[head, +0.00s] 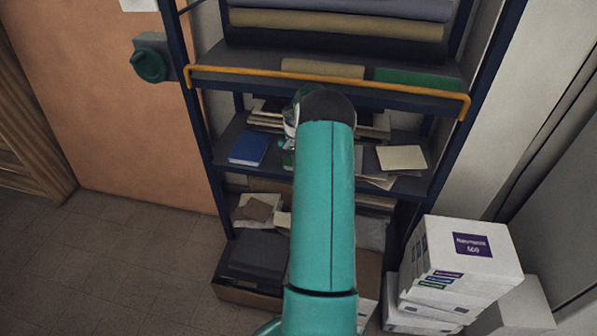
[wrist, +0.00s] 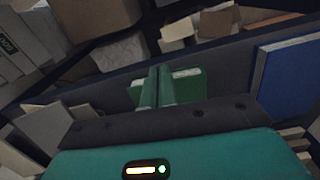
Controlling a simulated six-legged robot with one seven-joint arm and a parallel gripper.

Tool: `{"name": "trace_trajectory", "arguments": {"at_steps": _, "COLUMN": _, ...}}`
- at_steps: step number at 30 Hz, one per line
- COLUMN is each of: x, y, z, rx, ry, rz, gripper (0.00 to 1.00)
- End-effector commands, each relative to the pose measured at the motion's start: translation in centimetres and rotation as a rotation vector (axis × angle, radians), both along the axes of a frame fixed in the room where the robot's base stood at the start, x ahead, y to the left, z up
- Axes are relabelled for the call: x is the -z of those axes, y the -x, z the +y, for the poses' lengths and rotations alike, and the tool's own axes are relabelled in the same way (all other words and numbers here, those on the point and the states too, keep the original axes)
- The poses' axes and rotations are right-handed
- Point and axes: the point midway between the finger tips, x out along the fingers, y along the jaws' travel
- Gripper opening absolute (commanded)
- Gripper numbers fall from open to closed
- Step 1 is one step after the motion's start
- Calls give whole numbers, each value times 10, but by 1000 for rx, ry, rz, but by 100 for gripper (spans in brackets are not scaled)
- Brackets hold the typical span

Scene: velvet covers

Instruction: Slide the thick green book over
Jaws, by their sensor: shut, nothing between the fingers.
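In the wrist view a green book (wrist: 192,88) with pale page edges sits on the dark middle shelf (wrist: 225,60). My gripper (wrist: 157,86) is shut and empty, its two fingers side by side in front of the book's left part. I cannot tell whether the fingers touch it. In the head view my teal arm covers this part of the shelf, so the gripper and most of the book are hidden there. A blue book (head: 249,148) lies on the same shelf; in the wrist view it (wrist: 286,78) is right of the green book, with a gap between.
Cream notebooks and papers (head: 401,158) lie on the shelf right of my arm. An orange rail (head: 230,76) edges the upper shelf, which holds a flat green item (head: 418,78) and fabric rolls (head: 340,24). White boxes (head: 460,255) stand on the floor at right. Floor at left is clear.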

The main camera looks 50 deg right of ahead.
Motion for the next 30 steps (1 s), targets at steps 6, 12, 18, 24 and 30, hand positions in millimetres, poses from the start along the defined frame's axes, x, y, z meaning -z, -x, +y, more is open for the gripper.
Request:
{"name": "trace_trajectory", "arguments": {"at_steps": 6, "x": -34, "y": 17, "z": 19, "rx": -1, "ry": 3, "rz": -1, "gripper": 0}}
{"name": "trace_trajectory", "arguments": {"at_steps": 12, "x": -52, "y": 37, "z": 43, "rx": 0, "ry": 2, "rz": -1, "gripper": 0}}
{"name": "trace_trajectory", "arguments": {"at_steps": 18, "x": -67, "y": 59, "z": 70, "rx": 0, "ry": 2, "rz": -1, "gripper": 0}}
{"name": "trace_trajectory", "arguments": {"at_steps": 24, "x": -77, "y": 74, "z": 88, "rx": 0, "ry": 2, "rz": -1, "gripper": 0}}
{"name": "trace_trajectory", "arguments": {"at_steps": 30, "x": -80, "y": 78, "z": 94, "rx": 0, "ry": 1, "rz": -1, "gripper": 0}}
